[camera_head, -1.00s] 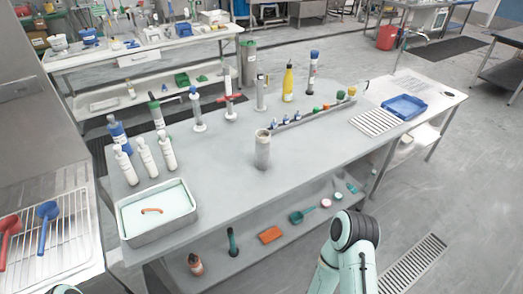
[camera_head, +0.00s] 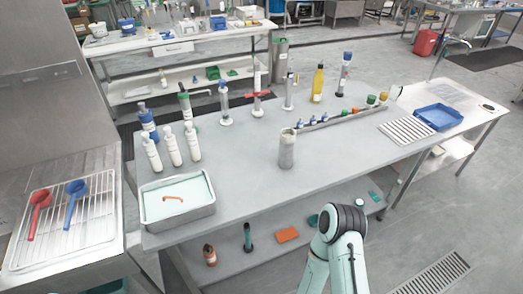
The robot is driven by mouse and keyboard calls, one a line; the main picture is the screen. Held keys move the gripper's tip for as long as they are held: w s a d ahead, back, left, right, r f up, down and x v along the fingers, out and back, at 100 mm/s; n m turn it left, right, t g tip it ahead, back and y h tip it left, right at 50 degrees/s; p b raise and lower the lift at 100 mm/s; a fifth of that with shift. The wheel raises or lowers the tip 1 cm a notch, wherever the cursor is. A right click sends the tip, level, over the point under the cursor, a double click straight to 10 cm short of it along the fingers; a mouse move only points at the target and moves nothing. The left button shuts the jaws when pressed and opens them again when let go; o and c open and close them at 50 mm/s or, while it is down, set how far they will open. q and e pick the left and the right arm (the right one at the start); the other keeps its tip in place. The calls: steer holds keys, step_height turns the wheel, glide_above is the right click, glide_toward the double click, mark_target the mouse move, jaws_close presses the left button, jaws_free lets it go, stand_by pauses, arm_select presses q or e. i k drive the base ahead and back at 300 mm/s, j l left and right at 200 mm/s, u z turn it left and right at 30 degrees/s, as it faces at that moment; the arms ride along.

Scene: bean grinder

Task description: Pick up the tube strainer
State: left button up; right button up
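A grey upright cylinder (camera_head: 287,148) with a pale rim stands alone near the front middle of the grey metal table (camera_head: 245,165). It may be the tube strainer, but I cannot tell for sure at this size. Several other slim upright tubes stand toward the back of the table, among them a clear one with a red band (camera_head: 257,97) and one with a blue top (camera_head: 223,103). Neither of my grippers is in view. Only a link of my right arm shows at the bottom, in front of the table.
A tray of pale liquid (camera_head: 178,221) with an orange piece sits at the table's front left. White bottles (camera_head: 171,145) stand behind it. A wire rack (camera_head: 66,246) with red and blue scoops is at far left. A blue tray (camera_head: 438,117) is at right. The table's middle is mostly clear.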

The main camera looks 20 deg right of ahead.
mark_target(287, 138)
steer(key=l+u, duration=0.85)
steer(key=k+l+u, duration=0.1)
steer(key=l, duration=0.25)
steer(key=k+l+u, duration=0.1)
steer(key=l, duration=0.3)
steer(key=k+l+u, duration=0.1)
steer(key=l, duration=0.25)
